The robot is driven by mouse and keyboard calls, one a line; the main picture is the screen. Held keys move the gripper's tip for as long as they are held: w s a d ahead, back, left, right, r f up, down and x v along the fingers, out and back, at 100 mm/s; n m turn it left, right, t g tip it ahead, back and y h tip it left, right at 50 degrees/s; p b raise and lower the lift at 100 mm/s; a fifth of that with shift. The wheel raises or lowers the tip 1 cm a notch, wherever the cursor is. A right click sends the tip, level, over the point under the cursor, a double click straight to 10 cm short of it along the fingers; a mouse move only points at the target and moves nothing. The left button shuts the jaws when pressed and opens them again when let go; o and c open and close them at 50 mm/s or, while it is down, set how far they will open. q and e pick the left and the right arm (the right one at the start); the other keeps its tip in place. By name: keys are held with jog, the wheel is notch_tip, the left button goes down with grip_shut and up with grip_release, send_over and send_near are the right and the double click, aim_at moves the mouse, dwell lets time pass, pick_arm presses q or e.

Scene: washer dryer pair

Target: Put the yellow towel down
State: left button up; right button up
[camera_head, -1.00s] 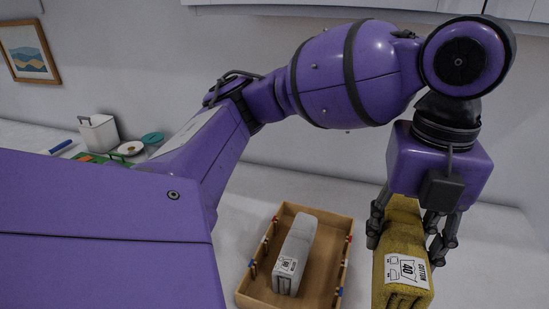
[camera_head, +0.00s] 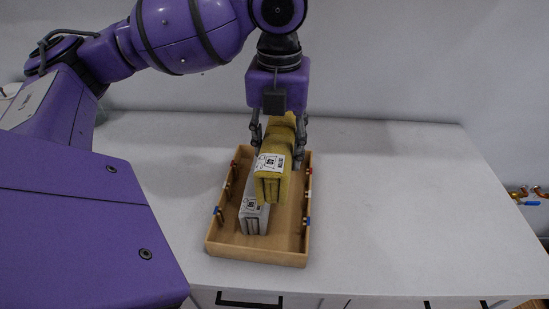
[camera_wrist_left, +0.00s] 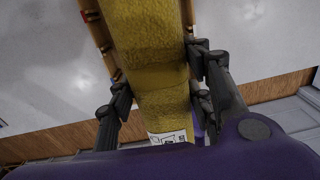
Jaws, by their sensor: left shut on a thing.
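The yellow towel (camera_head: 273,180) is a folded block with a white printed label on its near end. My left gripper (camera_head: 279,143) is shut on it, with fingers on both sides. Whether the yellow towel touches the tray floor cannot be told. In the left wrist view the yellow towel (camera_wrist_left: 150,50) runs between the fingers (camera_wrist_left: 160,100), hiding most of the tray. My right gripper is not in view.
The tray stands on a white countertop (camera_head: 400,200) with wide free room to its right. Small red and blue-ended pegs line the tray's side walls. A drawer handle (camera_head: 250,300) is below the counter's front edge. Pipes with a blue handle (camera_head: 530,203) are at the far right.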

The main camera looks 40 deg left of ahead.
pick_arm(q)
jog(key=shift+w+a+f, duration=0.35)
jog(key=shift+a+f, duration=0.3)
jog(key=shift+f, duration=0.15)
jog(key=shift+w+a+f, duration=0.1)
jog(key=shift+a+f, duration=0.1)
jog(key=shift+f, duration=1.55)
jog(key=shift+f, duration=0.2)
jog(key=o, duration=1.4)
jog(key=shift+f, duration=0.1)
notch_tip(320, 180, up, 12)
jog(key=shift+r+p, duration=0.25)
jog(key=shift+p, duration=0.15)
